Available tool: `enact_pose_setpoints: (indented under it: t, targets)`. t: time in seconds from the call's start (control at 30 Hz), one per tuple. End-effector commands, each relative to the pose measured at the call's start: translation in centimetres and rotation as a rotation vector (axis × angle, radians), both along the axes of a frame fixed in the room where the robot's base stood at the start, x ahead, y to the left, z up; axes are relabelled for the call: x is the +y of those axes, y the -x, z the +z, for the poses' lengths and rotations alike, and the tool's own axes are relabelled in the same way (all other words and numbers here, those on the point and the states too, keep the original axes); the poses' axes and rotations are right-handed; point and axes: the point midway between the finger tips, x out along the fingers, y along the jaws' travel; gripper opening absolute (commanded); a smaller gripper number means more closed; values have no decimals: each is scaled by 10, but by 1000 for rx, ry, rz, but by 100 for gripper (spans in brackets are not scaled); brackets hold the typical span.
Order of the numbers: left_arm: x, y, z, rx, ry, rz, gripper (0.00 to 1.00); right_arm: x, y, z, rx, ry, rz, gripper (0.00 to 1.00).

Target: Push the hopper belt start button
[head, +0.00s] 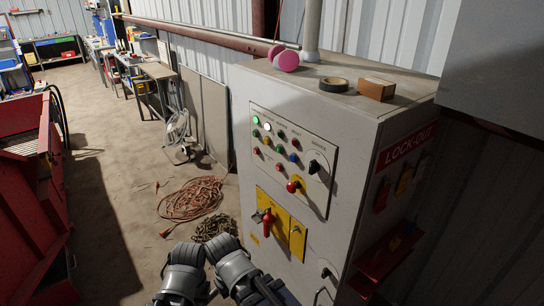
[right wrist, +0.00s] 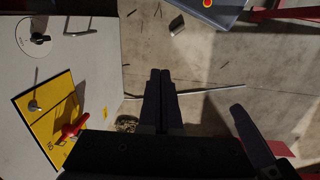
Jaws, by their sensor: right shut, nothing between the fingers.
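The grey control cabinet (head: 225,95) has a white button panel (head: 318,190) on its front. The panel carries a lit green button (head: 255,119), a lit white one (head: 267,126), and several red, green and blue buttons. Labels are too small to read, so I cannot tell which is the hopper belt start button. My right gripper (right wrist: 163,75) is shut and empty in the right wrist view, over the floor to the right of the cabinet front. In the head view my two arms show low, left of the cabinet; their fingers do not show. My left gripper's fingers are not visible.
Below the panel is a yellow plate with a red rotary handle (head: 267,222), also seen in the right wrist view (right wrist: 75,127). Orange cable (head: 190,198) and a chain (head: 213,227) lie on the floor. A red machine (head: 30,190) stands left. Tape (head: 334,85) sits on the cabinet.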

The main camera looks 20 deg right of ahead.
Motion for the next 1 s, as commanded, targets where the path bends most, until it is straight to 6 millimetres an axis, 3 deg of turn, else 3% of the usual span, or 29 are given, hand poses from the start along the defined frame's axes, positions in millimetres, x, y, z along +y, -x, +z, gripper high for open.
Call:
enact_pose_setpoints:
  t: [0.3,0.43,0.57,0.67,0.8,1.0]
  targets:
    - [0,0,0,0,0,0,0,-1,-2,0,-6,4,-3,0]
    - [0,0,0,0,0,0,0,-13,-27,2,-84,53,-36,0]
    - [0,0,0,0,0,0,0,-45,-85,14,-284,169,-103,0]
    - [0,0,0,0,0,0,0,-75,-141,37,-492,277,-141,0]
    - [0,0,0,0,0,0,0,-109,-212,84,-785,410,-139,0]
    - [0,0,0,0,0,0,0,-126,-288,155,-1132,536,-23,0]
